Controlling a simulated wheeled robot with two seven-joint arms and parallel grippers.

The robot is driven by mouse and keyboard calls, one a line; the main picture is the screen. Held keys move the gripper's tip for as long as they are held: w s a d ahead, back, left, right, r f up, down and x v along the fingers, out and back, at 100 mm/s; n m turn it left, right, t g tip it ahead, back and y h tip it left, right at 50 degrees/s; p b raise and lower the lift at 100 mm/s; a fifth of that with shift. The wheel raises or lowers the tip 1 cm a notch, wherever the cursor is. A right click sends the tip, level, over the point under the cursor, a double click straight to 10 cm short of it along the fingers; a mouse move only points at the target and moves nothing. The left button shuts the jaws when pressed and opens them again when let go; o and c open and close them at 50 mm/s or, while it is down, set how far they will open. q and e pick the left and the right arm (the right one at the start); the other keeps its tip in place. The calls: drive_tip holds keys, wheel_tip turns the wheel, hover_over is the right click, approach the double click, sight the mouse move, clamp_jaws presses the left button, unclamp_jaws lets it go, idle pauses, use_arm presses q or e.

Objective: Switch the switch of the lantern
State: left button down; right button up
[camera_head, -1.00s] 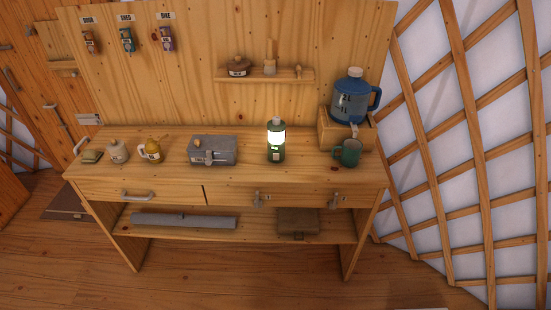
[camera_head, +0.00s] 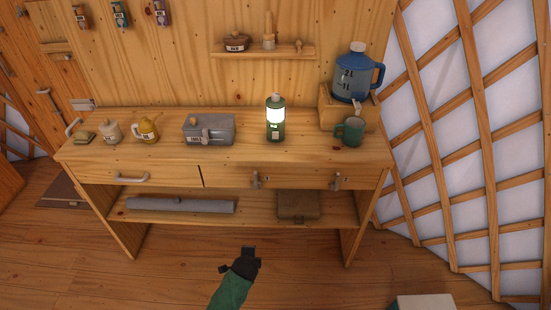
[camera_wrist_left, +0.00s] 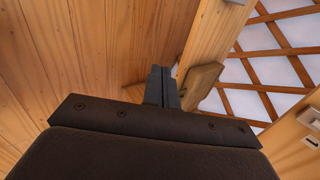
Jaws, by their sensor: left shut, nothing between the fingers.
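The lantern (camera_head: 275,131) stands upright on the workbench, right of centre in the head view. It has a green base and cap, and its white middle glows. A small pale patch shows low on its front; I cannot tell whether this is the switch. My left gripper (camera_head: 248,254) is in front of the bench, at the end of a green arm, well apart from the lantern. Its dark fingers also show pressed together in the left wrist view (camera_wrist_left: 161,88), with nothing between them. The lantern is not in the left wrist view. My right gripper is not in view.
A grey metal box (camera_head: 208,131) stands left of the lantern. A green mug (camera_head: 351,133) and a blue jug (camera_head: 352,78) on a wooden stand are to its right. A small shelf (camera_head: 262,53) is on the board behind. The benchtop (camera_head: 250,150) directly before the lantern is clear.

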sight(276, 135)
use_arm(q)
drive_tip(key=w+d+r+m+t+b, duration=0.25)
drive_tip(key=w+r+m, duration=0.3)
drive_tip(key=r, duration=0.45)
drive_tip(key=w+d+r+m+t+b, duration=0.2)
drive_tip(key=w+d+r+m, duration=0.15)
drive_tip(key=w+r, duration=0.45)
wheel_tip(276, 135, up, 19)
drive_tip(key=s+d+m+t+b, duration=0.1)
drive_tip(key=d+m+t+b, duration=0.1)
drive_tip(key=m, duration=0.6)
drive_tip(key=shift+d+m+t, duration=0.4)
drive_tip(key=shift+t, duration=0.35)
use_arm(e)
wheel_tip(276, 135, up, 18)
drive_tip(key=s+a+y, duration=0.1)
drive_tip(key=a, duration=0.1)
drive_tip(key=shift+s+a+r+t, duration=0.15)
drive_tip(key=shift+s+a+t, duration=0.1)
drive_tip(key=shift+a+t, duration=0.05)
use_arm(q)
drive_tip(key=shift+w, duration=0.15)
